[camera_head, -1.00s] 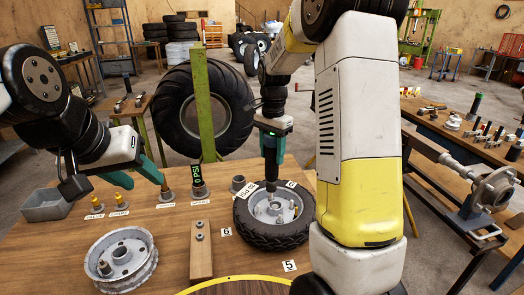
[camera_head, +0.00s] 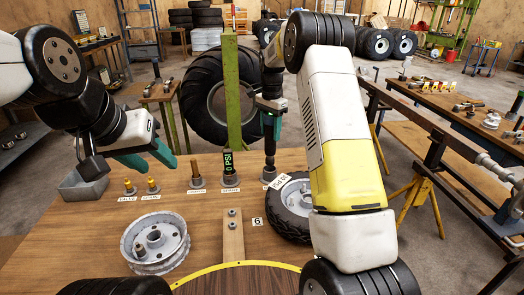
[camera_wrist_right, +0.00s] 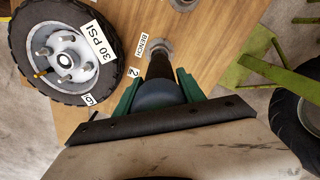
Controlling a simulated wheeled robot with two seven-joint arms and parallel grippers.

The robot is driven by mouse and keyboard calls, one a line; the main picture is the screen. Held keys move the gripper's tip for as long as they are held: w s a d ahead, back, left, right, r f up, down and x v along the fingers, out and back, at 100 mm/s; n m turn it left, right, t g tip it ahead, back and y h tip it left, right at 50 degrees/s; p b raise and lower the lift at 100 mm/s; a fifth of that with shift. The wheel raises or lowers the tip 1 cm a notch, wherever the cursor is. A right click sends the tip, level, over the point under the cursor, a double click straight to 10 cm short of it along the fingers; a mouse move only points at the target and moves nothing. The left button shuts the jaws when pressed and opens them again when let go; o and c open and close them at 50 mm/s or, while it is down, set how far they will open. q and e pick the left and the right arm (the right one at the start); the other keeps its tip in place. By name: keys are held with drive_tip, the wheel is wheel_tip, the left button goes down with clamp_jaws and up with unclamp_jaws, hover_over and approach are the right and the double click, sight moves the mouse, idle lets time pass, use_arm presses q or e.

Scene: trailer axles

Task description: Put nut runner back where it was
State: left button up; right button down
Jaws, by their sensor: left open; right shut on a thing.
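The nut runner (camera_head: 269,148) is a dark upright tool, held by my right gripper (camera_head: 270,110). Its lower end meets a grey holder (camera_head: 268,174) on the bench, left of the tyre; I cannot tell if it is fully seated. In the right wrist view the teal fingers are shut around the nut runner's dark round body (camera_wrist_right: 159,95). Its narrower shaft points at the grey holder (camera_wrist_right: 160,48), beside a "BENCH" label. My left gripper (camera_head: 147,160) is open and empty, above the back left of the bench.
A tyred wheel (camera_head: 288,208) with a 30 PSI tag lies close to the holder, partly behind my right arm. A bare rim (camera_head: 155,246), a wooden block with nuts (camera_head: 233,240), a 0 PSI gauge (camera_head: 229,166), brass pieces (camera_head: 152,186) and a grey bin (camera_head: 82,187) share the bench.

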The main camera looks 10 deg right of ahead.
sight(270, 146)
drive_tip(key=shift+f, duration=3.35)
drive_tip(key=c, duration=0.7)
unclamp_jaws()
drive_tip(key=shift+f, duration=0.2)
